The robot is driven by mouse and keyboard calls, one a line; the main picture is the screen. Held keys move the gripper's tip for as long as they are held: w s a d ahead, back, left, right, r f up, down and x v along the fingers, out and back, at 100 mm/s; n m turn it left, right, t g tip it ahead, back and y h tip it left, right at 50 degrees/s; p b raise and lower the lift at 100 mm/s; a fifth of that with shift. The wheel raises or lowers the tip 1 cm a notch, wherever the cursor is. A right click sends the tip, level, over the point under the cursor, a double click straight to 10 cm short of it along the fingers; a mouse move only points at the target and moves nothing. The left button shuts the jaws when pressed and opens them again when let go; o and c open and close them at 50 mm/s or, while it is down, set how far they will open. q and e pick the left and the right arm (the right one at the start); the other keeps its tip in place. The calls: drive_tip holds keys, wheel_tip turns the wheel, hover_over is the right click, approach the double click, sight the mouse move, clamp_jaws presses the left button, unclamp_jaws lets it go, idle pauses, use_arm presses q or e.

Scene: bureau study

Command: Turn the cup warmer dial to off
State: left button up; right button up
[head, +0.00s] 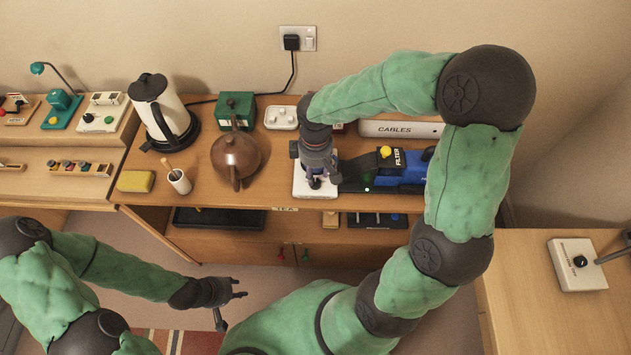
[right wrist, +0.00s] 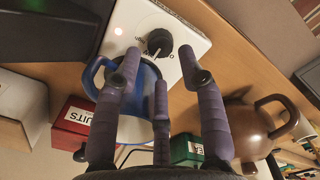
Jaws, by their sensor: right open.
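The white cup warmer (head: 301,192) sits at the shelf's front edge, mostly covered by my right gripper in the head view. A blue mug (right wrist: 94,76) stands on the warmer behind my fingers. My right gripper (right wrist: 159,62) is open, its fingers spread around the near side of the dial; contact cannot be told. My left gripper (head: 231,304) is open and empty, low above the floor.
A brown teapot (head: 235,158), a yellow sponge (head: 135,181) and a white pot (head: 179,182) stand left of the warmer. A dark and blue device with a FILTER label (head: 400,162) stands close on its right. A CABLES box (head: 400,129) is behind.

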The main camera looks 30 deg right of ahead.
sight(315, 182)
drive_tip(key=shift+f+b, duration=0.7)
drive_tip(key=shift+f, duration=1.65)
clamp_jaws()
